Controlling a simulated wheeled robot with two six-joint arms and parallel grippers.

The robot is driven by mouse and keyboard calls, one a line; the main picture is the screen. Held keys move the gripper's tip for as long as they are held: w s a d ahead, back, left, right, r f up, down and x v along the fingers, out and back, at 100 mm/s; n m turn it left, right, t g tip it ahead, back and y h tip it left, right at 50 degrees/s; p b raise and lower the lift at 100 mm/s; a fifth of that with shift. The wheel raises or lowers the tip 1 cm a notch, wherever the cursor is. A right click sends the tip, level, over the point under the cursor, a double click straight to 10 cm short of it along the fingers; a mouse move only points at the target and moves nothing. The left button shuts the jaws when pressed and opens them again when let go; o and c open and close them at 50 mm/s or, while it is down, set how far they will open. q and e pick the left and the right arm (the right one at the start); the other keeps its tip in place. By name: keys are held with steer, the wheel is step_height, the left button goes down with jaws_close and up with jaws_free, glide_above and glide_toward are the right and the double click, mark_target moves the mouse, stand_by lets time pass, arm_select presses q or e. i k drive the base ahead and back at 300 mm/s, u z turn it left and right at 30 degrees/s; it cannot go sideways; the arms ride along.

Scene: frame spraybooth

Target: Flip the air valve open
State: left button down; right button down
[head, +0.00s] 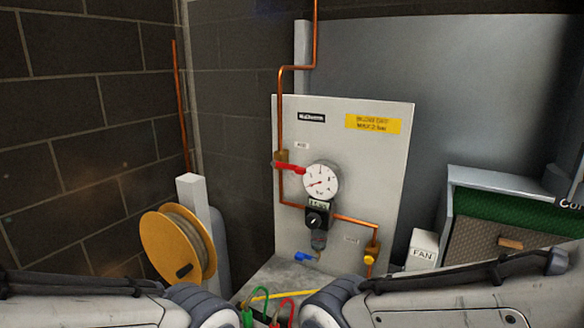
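The air valve (282,158) is a small brass body on the vertical copper pipe at the left side of the grey panel. Its red lever (290,168) lies roughly level, across the pipe, and points right toward the gauge. A small white tag sits above it, too small to read. Nothing touches the lever. Parts of both my arms come in along the bottom edge, the left from the left and the right from the right. Neither gripper shows, so I cannot see their fingers.
A round pressure gauge (320,181) sits just right of the lever, above a black regulator knob (314,219). A blue lever (305,257) and a yellow-handled fitting (370,260) are lower. A yellow reel (177,245) stands left. Green and red clips (283,310) lie in front.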

mark_target(301, 170)
steer(key=k, duration=0.65)
steer(key=u, duration=0.55)
steer(key=i, duration=1.05)
steer(key=z, duration=0.55)
